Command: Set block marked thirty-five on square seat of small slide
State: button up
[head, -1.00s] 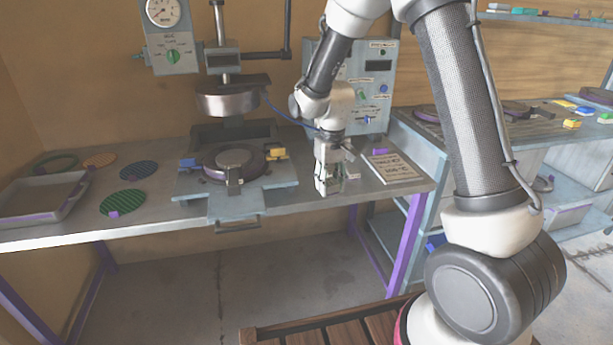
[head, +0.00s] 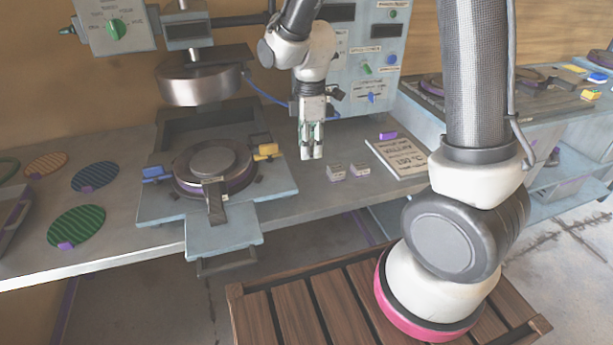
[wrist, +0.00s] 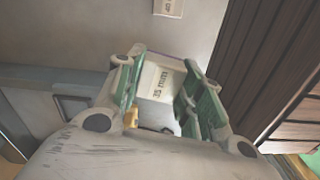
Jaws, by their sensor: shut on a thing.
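The block marked "35 mm" (wrist: 160,82) is a pale block between the green-padded fingers of my gripper (wrist: 158,92) in the wrist view. In the head view my gripper (head: 312,155) points down over the bench, right of the press, shut on the block, which is hard to make out there. A light-blue slide (head: 222,228) with a handle juts out at the front of the press, left of my gripper. I cannot tell whether it is the small slide, and I cannot make out a square seat.
Two pale blocks (head: 347,170) stand on the bench (head: 290,205) close to my gripper. A lettered plate (head: 398,157) lies to their right. The press head (head: 200,82) hangs over a round dark mould (head: 213,168). Coloured discs (head: 77,226) lie at the left.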

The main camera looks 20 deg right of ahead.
aim_at(310, 184)
jog(key=shift+s+n, duration=0.1)
jog(key=shift+n, duration=0.9)
notch_tip(310, 184, down, 10)
jog(key=shift+r, duration=0.2)
jog(key=shift+f, duration=0.2)
jog(key=o, duration=1.1)
jog(key=shift+r, duration=0.1)
